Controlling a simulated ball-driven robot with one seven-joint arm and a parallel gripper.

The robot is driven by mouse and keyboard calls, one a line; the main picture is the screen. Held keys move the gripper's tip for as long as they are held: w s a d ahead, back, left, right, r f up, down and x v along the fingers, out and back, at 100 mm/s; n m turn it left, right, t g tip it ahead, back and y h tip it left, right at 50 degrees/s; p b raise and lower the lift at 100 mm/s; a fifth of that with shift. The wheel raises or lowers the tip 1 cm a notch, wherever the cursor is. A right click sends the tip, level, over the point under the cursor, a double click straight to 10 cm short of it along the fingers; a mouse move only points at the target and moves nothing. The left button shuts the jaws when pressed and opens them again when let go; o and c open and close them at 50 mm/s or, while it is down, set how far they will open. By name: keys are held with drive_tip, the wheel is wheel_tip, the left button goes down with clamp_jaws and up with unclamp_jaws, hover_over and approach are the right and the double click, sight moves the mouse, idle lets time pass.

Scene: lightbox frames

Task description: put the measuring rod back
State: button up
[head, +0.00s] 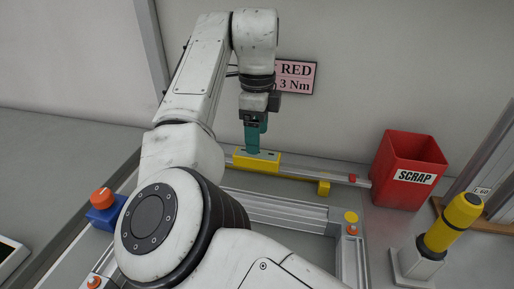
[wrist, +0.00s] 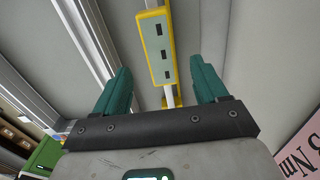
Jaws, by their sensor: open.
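The measuring rod (head: 310,172) is a long pale bar with a yellow block (head: 257,161) on it and a smaller yellow piece (head: 323,188) farther right. It lies along the back of the silver frame, low by the wall. My gripper (head: 256,145) points down with its teal fingers at the yellow block. In the wrist view the yellow block (wrist: 158,48), with dark slots in its grey face, lies ahead between the open fingers of my gripper (wrist: 163,82). The bar runs on from both its ends. Whether a finger touches it I cannot tell.
A red scrap bin (head: 408,168) stands at the back right. A yellow tool (head: 455,220) stands in a grey holder (head: 415,262) at the right. A blue box with an orange knob (head: 103,205) is at the left. The frame (head: 290,212) has orange-knobbed corners.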

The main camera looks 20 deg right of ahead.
drive_tip(key=shift+r, duration=2.5)
